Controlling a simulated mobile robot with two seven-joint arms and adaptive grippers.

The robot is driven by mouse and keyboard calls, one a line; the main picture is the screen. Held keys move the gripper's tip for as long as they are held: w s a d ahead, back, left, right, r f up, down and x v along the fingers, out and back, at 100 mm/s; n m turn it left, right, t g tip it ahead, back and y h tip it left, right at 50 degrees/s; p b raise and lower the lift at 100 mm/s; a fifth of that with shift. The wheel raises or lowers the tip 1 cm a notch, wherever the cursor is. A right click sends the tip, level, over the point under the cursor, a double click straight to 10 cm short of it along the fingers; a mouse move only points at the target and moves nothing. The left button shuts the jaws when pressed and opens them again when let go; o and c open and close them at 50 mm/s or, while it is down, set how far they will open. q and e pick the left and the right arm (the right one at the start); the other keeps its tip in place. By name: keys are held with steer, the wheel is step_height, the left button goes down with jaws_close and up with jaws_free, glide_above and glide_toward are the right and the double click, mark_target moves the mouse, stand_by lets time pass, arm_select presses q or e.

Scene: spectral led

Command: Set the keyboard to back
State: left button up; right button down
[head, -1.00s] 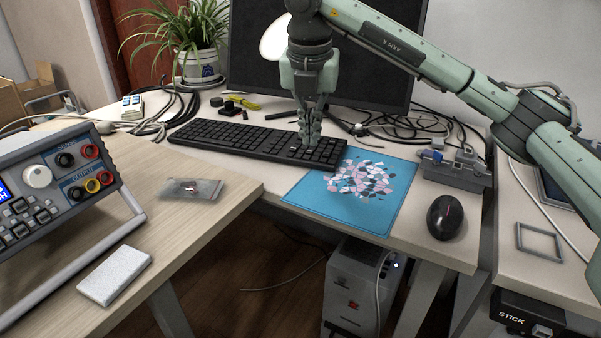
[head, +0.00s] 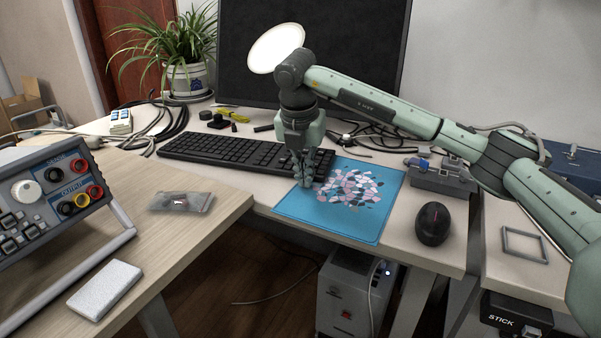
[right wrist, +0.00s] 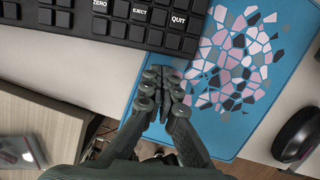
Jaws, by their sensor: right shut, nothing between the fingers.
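The black keyboard (head: 225,149) lies flat on the desk in front of the dark monitor, slightly slanted, its right end near the blue mouse pad. In the right wrist view its key rows (right wrist: 120,22) fill the top left. My right gripper (head: 303,182) is shut and empty, pointing down at the keyboard's front edge near its right end. In the right wrist view the closed fingertips (right wrist: 164,84) are just in front of the keyboard, over the blue pad's left edge. Whether they touch the keyboard or pad, I cannot tell. My left gripper is out of view.
The patterned blue mouse pad (head: 340,200) and a black mouse (head: 433,223) lie right of the gripper. The monitor (head: 310,50) stands behind the keyboard. Cables (head: 375,138) and a potted plant (head: 185,75) are behind. A front table holds a power supply (head: 50,200).

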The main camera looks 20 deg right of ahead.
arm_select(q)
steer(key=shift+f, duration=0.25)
arm_select(e)
steer(key=shift+w+d, duration=0.3)
steer(key=shift+w, duration=0.05)
steer(key=shift+w+d, duration=0.1)
steer(key=w+d, duration=0.3)
steer(key=w, duration=0.1)
steer(key=shift+d, duration=0.2)
steer(key=shift+w+d+r, duration=0.15)
steer(key=shift+d, duration=0.05)
